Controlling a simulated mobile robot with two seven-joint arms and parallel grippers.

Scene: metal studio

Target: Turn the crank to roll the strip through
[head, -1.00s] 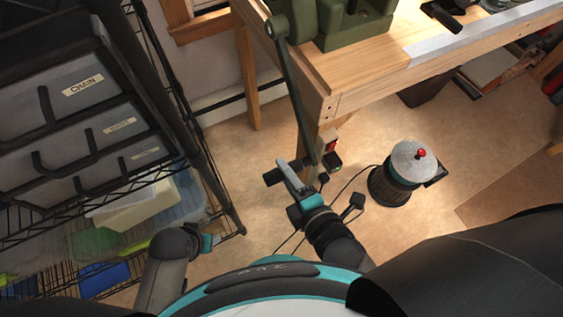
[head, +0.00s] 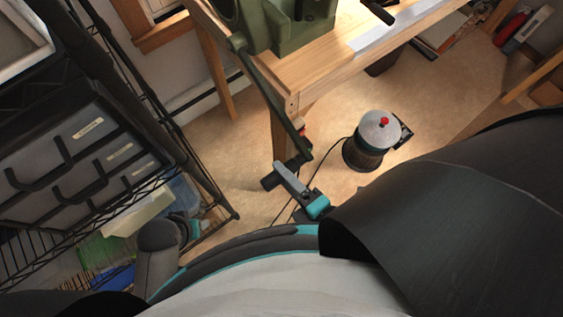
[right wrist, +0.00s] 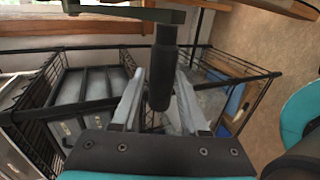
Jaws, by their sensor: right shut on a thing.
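The green rolling machine (head: 290,32) stands on the wooden bench. Its long crank arm (head: 272,98) slants down past the bench's front corner. A dark round handle sticks out from the crank's lower end; it also shows upright in the right wrist view (right wrist: 163,70). My right gripper (head: 289,178) is shut on this handle, with a grey finger on each side of it in the wrist view. The crank arm (right wrist: 120,11) crosses the top of that view. I cannot make out the strip.
A wire shelf rack with labelled drawers (head: 75,150) stands at the left. A round shop vacuum (head: 375,140) with a red knob stands on the floor right of the crank. The bench's wooden leg (head: 279,137) is close behind the crank. Floor between is open.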

